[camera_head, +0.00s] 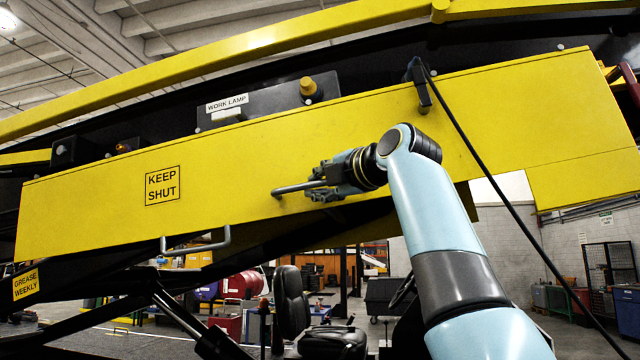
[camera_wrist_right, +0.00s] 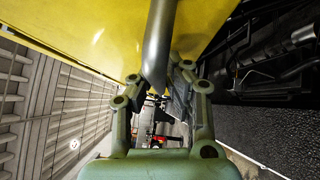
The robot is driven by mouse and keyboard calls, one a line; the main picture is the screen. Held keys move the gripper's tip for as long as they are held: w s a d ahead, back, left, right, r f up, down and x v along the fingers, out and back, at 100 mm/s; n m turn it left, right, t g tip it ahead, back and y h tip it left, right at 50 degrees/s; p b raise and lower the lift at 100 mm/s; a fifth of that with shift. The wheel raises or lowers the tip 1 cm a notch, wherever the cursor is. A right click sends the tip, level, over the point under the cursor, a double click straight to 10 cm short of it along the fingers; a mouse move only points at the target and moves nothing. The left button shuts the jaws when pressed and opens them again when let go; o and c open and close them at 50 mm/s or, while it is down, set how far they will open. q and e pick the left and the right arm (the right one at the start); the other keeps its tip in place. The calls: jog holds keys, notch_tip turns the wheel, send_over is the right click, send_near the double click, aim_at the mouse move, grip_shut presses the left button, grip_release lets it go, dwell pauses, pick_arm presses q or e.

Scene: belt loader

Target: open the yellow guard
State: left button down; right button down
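The yellow guard (camera_head: 240,160) is a long, slanted panel on the machine, marked KEEP SHUT. It hangs down over the machine's side, below the work lamp box. A grey bar handle (camera_head: 296,187) stands out from its face near the middle. My right gripper (camera_head: 325,184) is at this handle, with its fingers around the bar's right part. In the right wrist view the handle (camera_wrist_right: 160,45) runs between the fingertips, which look close against it on both sides. The guard's yellow face (camera_wrist_right: 90,30) fills the upper left there. My left gripper is not in view.
Another grey U-shaped handle (camera_head: 200,246) hangs at the guard's lower left edge. A black clip (camera_head: 420,88) with a cable sits at the guard's upper edge, and the cable hangs past my right arm. A black seat (camera_head: 295,308) stands below. A dark strut (camera_head: 175,305) crosses at lower left.

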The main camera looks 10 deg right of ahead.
dwell(0.4)
jog(key=w+b, duration=0.1)
jog(key=b, duration=0.1)
jog(key=w+d+n+y+b, duration=0.1)
jog(key=b, duration=0.1)
jog(key=w+f+n+t+b, duration=0.1)
jog(key=w+b, duration=0.1)
jog(key=b, duration=0.1)
jog(key=shift+d+y, duration=0.2)
jog(key=shift+y, duration=0.2)
jog(key=shift+n, duration=0.3)
jog(key=w, duration=0.1)
jog(key=w+d+r, duration=0.1)
jog(key=w, duration=0.2)
jog(key=shift+w+d+r, duration=0.15)
jog(key=shift+w+r, duration=0.05)
jog(key=shift+w, duration=0.05)
jog(key=c, duration=1.6)
grip_release()
jog(key=shift+s+f, duration=0.1)
